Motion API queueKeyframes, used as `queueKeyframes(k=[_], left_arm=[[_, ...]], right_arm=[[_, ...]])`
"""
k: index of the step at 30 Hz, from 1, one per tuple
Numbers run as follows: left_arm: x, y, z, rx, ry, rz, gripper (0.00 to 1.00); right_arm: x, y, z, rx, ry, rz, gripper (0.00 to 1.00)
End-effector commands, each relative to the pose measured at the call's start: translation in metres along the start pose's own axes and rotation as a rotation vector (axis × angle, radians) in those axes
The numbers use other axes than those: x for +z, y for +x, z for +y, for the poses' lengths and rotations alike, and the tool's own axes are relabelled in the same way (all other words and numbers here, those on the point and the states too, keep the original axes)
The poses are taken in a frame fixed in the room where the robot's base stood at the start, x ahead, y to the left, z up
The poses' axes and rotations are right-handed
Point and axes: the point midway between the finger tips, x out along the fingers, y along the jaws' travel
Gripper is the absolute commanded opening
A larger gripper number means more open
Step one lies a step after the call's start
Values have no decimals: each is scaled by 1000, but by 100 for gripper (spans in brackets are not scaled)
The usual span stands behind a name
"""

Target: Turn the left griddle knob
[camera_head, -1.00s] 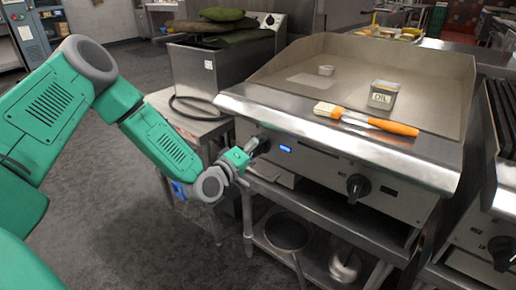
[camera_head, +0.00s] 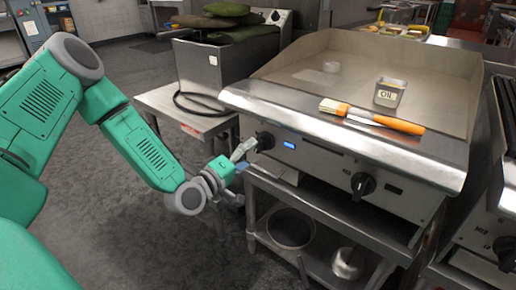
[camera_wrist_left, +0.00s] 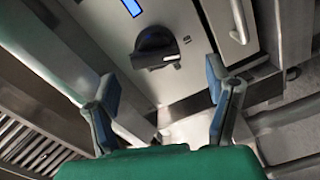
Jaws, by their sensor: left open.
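The left griddle knob (camera_head: 265,141) is black and round, on the griddle's front panel beside a lit blue display. My left gripper (camera_head: 241,157) is just left of and in front of it in the head view, apart from it as far as I can tell. In the left wrist view the knob (camera_wrist_left: 155,46) lies beyond the fingertips, roughly between their lines. The two blue-padded fingers of the left gripper (camera_wrist_left: 162,82) are spread wide with nothing between them. My right gripper is not in view.
A second knob (camera_head: 362,185) is on the panel's right. A steel shelf below holds a round pot (camera_head: 291,228). A side table (camera_head: 160,101) stands at left.

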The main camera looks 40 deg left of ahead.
Motion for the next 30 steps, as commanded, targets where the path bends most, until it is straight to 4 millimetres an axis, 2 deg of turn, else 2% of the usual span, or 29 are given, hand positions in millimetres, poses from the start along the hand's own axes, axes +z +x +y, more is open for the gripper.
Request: queueKeyframes(k=[3, 10, 30], left_arm=[[0, -25, -2, -4, -3, 0, 72], [0, -53, -2, -4, -1, -2, 72], [2, -57, -2, -7, 3, -7, 72]], right_arm=[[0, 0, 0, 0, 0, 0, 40], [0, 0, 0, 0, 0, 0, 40], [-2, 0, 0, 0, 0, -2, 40]])
